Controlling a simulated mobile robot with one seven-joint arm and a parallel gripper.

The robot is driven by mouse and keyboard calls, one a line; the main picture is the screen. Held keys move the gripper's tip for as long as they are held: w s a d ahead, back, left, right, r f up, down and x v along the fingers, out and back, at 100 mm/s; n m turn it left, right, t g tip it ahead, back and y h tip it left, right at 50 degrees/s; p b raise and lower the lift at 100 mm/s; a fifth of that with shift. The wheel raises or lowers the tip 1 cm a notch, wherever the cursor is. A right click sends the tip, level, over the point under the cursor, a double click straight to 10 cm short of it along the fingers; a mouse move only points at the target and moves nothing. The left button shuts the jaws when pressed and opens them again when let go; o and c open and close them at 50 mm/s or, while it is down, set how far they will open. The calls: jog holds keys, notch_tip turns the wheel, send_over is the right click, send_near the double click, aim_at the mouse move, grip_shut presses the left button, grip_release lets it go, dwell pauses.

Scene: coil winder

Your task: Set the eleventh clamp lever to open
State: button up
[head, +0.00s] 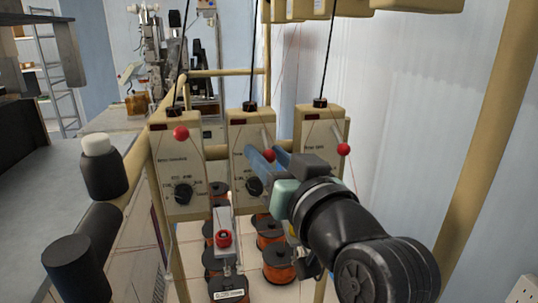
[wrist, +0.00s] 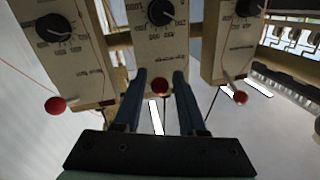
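Three cream clamp boxes stand in a row in the head view: a left one (head: 180,150), a middle one (head: 240,135) and a right one (head: 313,130). Each has a black dial; red ball-tipped levers show on the left (head: 180,133) and right (head: 343,149) boxes. My gripper (head: 262,157) is in front of the middle box with its blue fingers apart, partly covering that box's lever. In the wrist view, the middle lever's red ball (wrist: 159,86) appears between the open fingers of my gripper (wrist: 160,92), with visible gaps at both sides. No number marking the eleventh lever is readable.
Copper wire spools (head: 279,262) sit below the boxes, near a small fixture with a red knob (head: 223,239). A cream frame post (head: 490,140) stands at right. Thin wires and black rods run above the boxes. A grey worktop (head: 40,190) lies at left.

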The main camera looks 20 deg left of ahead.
aim_at(269, 149)
grip_shut()
jog(key=shift+r, duration=0.15)
jog(key=p, duration=0.2)
jog(key=r+g+h+p, duration=0.1)
jog(key=p, duration=0.2)
jog(key=shift+s+r, duration=0.1)
jog(key=shift+r, duration=0.15)
jog(key=r+g+h+p, duration=0.1)
jog(key=p, duration=0.3)
jog(key=g+h+p, duration=0.1)
jog(key=p, duration=0.3)
jog(key=shift+s+d+r+m+g, duration=0.1)
jog(key=shift+r+m+g, duration=0.2)
jog(key=shift+r+m, duration=0.1)
jog(key=g+p, duration=0.1)
jog(key=p, duration=0.1)
jog(key=h+p, duration=0.1)
jog(key=p, duration=0.2)
jog(key=shift+r+g+h, duration=0.3)
jog(key=shift+g, duration=0.1)
jog(key=g+p, duration=0.1)
jog(key=p, duration=0.1)
jog(key=g+h+p, duration=0.1)
jog(key=shift+r+m+h+p, duration=0.2)
jog(key=shift+m+h+p, duration=0.1)
jog(key=shift+p, duration=0.1)
jog(key=shift+w, duration=0.2)
